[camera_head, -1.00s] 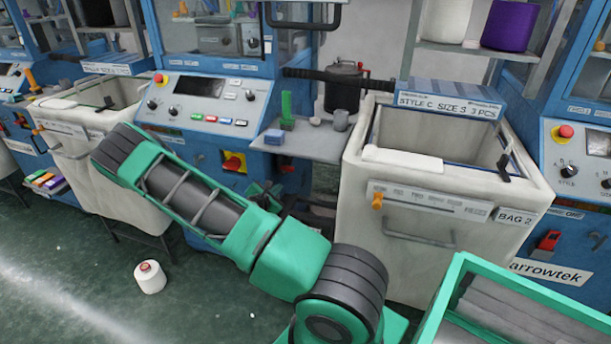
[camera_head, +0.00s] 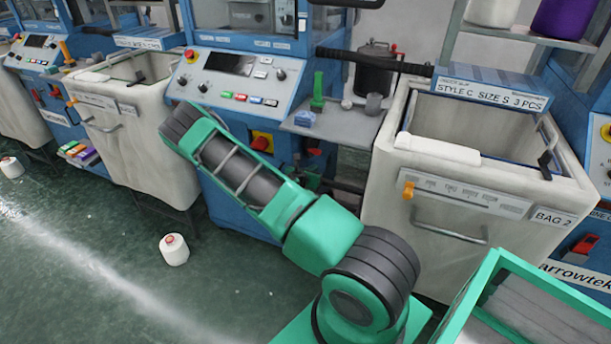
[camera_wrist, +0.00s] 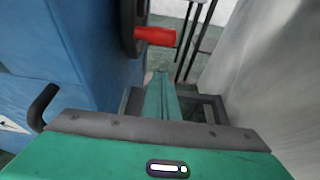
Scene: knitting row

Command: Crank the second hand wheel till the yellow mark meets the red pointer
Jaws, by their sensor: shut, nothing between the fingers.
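In the wrist view, a dark hand wheel (camera_wrist: 128,22) with a red crank handle (camera_wrist: 155,36) shows at the top, beside a blue machine side. Only part of the wheel's edge is in the picture. I see neither a yellow mark nor a red pointer. My gripper (camera_wrist: 161,78) is shut and empty, its green fingers pointing ahead, below the red handle in the picture and apparently apart from it. In the head view my arm hides most of the gripper area, and I cannot make out the wheel there.
A blue machine with a control panel (camera_head: 232,84) stands behind my arm. A white bin labelled BAG 2 (camera_head: 462,232) is to its right, another bin (camera_head: 160,160) to its left. A small shelf (camera_head: 335,128) holds small items. A yarn cone (camera_head: 174,250) stands on open green floor.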

